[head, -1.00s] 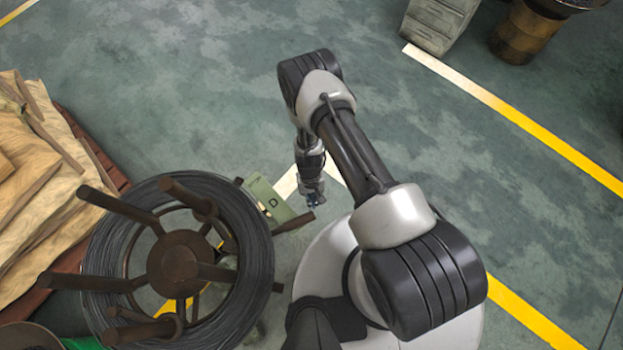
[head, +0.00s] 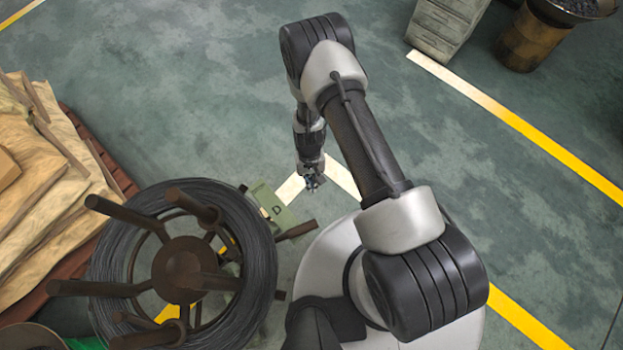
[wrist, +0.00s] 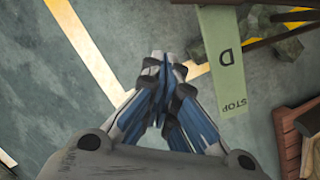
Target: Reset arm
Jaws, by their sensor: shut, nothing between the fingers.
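My arm reaches up and over in the head view, with my gripper (head: 313,183) hanging down at its end above the floor. The gripper is small in that view, close to a corner of the floor line. In the wrist view my gripper (wrist: 166,75) has its fingers together with nothing between them. The fingers point at the green floor and the pale line. They touch no object that I can see.
A coil of dark wire on a rusty spoked reel (head: 253,255) stands left of my base. Beside it is a green panel marked D and STOP (wrist: 225,70). Stacked tan sacks (head: 40,190) lie at left. A grey stepped block (head: 445,25) and rusty drum (head: 528,42) stand upper right. Open floor lies beyond.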

